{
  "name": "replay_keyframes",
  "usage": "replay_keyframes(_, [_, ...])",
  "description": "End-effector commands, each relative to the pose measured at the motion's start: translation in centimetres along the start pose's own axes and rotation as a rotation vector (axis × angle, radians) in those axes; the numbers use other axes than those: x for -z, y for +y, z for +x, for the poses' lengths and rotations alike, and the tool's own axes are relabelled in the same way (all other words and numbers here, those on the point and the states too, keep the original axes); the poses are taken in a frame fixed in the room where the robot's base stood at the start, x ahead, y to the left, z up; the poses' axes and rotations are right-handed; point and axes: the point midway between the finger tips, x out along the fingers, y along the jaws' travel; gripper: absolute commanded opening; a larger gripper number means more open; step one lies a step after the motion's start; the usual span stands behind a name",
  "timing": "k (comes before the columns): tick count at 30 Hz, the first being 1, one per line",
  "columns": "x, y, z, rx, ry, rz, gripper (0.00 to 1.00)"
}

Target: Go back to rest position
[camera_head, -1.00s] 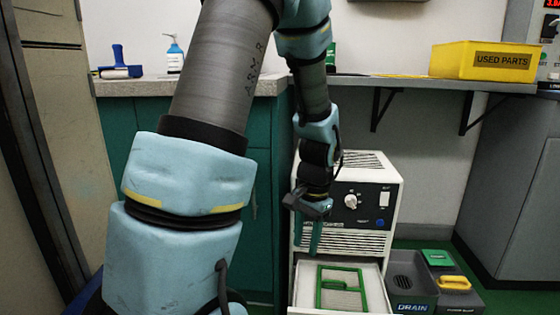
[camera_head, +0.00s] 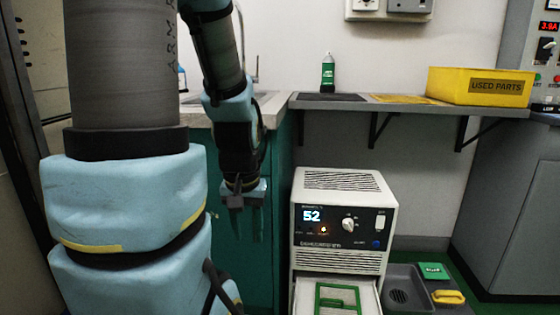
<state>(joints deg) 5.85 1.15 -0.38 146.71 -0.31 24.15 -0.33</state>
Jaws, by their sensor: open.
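My gripper (camera_head: 246,222) hangs pointing down in front of the teal cabinet, left of the white machine (camera_head: 338,184). Its two fingers are apart with nothing between them, and it touches nothing that I can see. The machine's display reads 52. Its lower drawer (camera_head: 300,298) is pulled out, and a green-framed filter (camera_head: 338,298) lies in it. The bottom of the drawer is cut off by the picture edge.
A wall shelf (camera_head: 400,104) holds a green bottle (camera_head: 328,74) and a yellow USED PARTS bin (camera_head: 478,86). The teal cabinet (camera_head: 286,200) stands behind my arm.

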Motion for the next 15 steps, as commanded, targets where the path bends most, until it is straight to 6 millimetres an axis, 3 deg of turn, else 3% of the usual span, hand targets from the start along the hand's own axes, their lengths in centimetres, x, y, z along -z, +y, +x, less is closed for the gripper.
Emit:
replay_keyframes(1, [0.4, 0.0, -3.0, 0.0, 0.0, 0.001, 0.43])
replay_keyframes(15, [2.5, 0.1, -17.4, 0.0, 0.0, 0.001, 0.43])
